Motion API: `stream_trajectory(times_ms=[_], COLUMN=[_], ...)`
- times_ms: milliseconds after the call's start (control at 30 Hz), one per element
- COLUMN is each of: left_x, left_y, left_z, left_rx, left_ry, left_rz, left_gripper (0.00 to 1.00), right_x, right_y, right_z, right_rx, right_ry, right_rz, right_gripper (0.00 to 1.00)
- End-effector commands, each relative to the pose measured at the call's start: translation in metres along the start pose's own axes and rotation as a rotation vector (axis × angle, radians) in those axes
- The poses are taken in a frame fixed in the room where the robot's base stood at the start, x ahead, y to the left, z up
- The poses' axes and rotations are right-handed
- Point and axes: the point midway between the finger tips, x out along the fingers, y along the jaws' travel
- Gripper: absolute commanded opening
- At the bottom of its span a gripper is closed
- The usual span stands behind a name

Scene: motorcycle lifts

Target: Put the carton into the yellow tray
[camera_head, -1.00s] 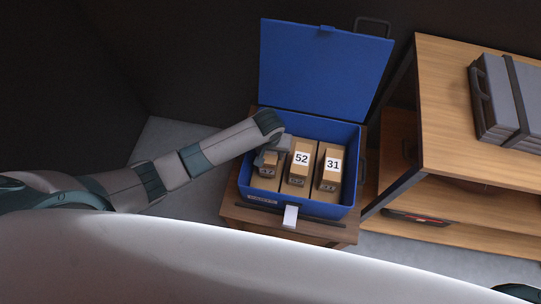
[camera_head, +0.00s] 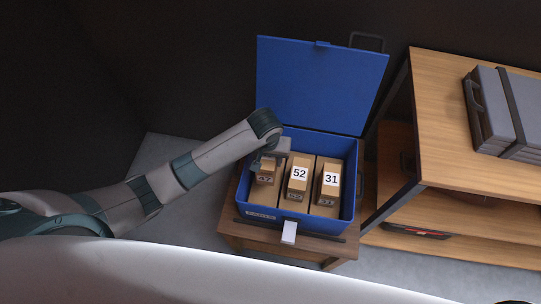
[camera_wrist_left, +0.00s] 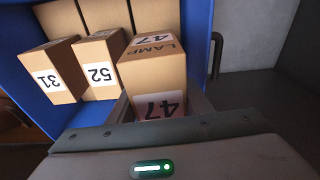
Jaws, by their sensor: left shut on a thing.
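Carton 47 (camera_head: 265,175) is a brown box in the left part of the open blue case. In the left wrist view its label and the word LAMP show (camera_wrist_left: 152,70). My left gripper (camera_head: 270,160) is shut on it from above, with fingers on both sides (camera_wrist_left: 158,104). The carton appears raised above its neighbours. Carton 52 (camera_head: 298,184) and carton 31 (camera_head: 328,187) stand beside it in the case. No yellow tray shows in either view. My right gripper is not in view.
The blue case (camera_head: 275,213) rests on a small wooden table (camera_head: 245,235), its lid (camera_head: 320,85) upright behind. A wooden shelf unit (camera_head: 440,100) with a grey case (camera_head: 490,120) stands right. Grey floor is clear left of the case.

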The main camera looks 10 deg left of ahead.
Motion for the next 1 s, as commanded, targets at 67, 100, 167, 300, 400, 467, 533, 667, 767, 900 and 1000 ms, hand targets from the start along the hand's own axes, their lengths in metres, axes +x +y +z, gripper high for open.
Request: stream_trajectory(times_ms=[67,100,167,300,400,467,533,667,767,900,1000], left_x=[-0.002,-0.003,-0.007,-0.022,-0.035,-0.043,-0.053,-0.078,-0.087,-0.099,-0.11], left_y=[0.0,0.0,0.0,-0.001,-0.002,-0.002,-0.004,-0.012,-0.022,-0.038,-0.05], left_z=[0.0,-0.001,-0.001,-0.003,-0.005,-0.006,-0.007,-0.008,-0.005,0.003,0.011], left_rx=[0.0,0.0,0.0,-0.001,-0.001,-0.002,-0.002,-0.006,-0.008,-0.008,-0.005], left_ry=[0.001,0.001,0.001,0.0,0.001,0.002,0.003,0.006,0.01,0.013,0.014], left_rz=[0.0,0.0,0.001,0.001,0.002,0.003,0.004,0.007,0.012,0.018,0.022], left_gripper=[0.17,0.17,0.17,0.17,0.17,0.17,0.17,0.17,0.17,0.17,0.17], right_x=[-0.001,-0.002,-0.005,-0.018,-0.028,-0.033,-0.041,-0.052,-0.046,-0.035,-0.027], right_y=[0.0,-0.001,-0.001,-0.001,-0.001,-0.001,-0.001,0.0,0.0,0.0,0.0], right_z=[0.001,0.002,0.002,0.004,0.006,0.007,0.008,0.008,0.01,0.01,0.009], right_rx=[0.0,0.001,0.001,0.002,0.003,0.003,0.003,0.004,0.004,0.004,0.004], right_ry=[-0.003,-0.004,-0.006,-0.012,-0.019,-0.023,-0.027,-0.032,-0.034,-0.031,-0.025], right_rz=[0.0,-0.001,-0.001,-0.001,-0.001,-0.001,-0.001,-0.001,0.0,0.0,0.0], right_gripper=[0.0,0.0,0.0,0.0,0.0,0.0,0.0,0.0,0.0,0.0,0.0])
